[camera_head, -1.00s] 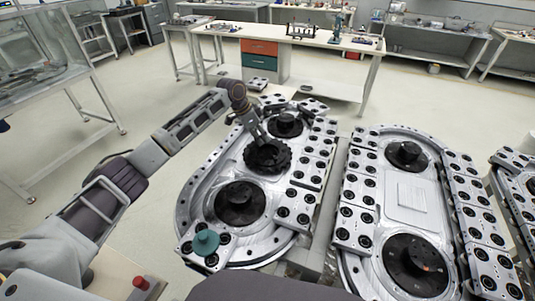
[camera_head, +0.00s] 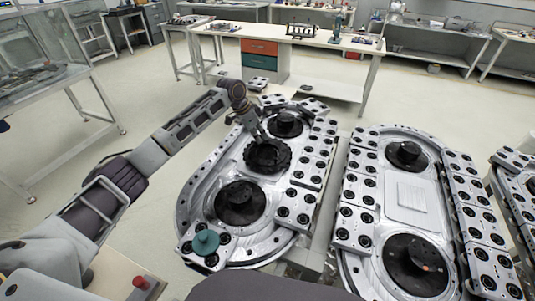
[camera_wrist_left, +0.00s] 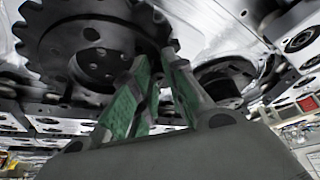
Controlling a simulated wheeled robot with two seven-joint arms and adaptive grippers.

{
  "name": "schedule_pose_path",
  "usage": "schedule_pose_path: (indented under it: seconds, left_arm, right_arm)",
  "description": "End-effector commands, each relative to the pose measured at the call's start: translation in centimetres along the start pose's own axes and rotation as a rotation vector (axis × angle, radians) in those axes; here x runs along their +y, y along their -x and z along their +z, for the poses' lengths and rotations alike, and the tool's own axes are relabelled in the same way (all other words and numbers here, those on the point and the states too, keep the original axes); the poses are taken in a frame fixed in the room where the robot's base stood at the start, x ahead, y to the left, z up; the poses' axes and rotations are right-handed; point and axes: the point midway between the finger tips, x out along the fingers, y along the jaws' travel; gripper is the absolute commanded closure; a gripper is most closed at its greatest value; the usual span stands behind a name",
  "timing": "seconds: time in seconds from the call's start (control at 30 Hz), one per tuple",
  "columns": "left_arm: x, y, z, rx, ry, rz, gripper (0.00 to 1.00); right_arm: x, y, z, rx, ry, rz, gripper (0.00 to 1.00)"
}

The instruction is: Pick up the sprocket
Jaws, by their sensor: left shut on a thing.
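The sprocket (camera_head: 266,157) is a black toothed wheel on the left metal track plate (camera_head: 190,203), between two dark round hubs. It also shows large in the left wrist view (camera_wrist_left: 85,42), with teeth on its rim and round holes in its face. My left gripper (camera_head: 259,136) reaches down to the sprocket's upper part from the upper left. Whether the sprocket is clear of the plate I cannot tell. My right gripper is not in view.
A dark hub (camera_head: 239,203) stands in front of the sprocket and another (camera_head: 286,124) behind it. Blocks with black rings line the plate's right side. A second track plate (camera_head: 405,190) stands to the right.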

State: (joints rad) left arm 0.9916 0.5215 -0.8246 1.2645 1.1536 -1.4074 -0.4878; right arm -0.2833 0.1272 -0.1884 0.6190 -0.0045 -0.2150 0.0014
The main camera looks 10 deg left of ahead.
Motion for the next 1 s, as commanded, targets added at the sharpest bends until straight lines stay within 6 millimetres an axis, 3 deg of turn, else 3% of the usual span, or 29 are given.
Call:
schedule_pose_path:
  seconds: [0.47, 1.0]
  left_arm:
    - [-0.1, 0.8, -0.5, 0.005, -0.001, -0.002, 1.00]
    - [-0.1, 6.4, -3.0, 0.007, -0.001, -0.003, 1.00]
  right_arm:
    - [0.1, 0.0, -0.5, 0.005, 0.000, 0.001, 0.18]
    - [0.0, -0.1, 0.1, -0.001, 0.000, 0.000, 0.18]
